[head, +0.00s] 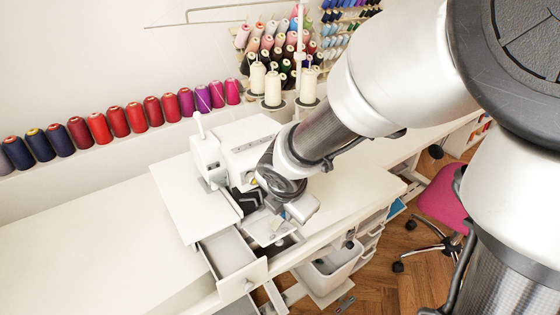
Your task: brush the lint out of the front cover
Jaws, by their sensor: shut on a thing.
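A white sewing machine (245,150) stands on the white table against the wall. Its front is open at the lower edge, and a pale flap, which looks like the front cover (262,228), is folded down there. My gripper (284,214) is right at this front, over the flap. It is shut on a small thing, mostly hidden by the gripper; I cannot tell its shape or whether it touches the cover. Dark parts show beside the gripper inside the machine's front. Any lint is too small to see.
A white drawer (233,256) stands open below the machine's front left. A white bin (330,270) is under the table. Cream thread cones (273,88) stand behind the machine. A pink chair (441,198) is at the right. The table's left part (85,245) is clear.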

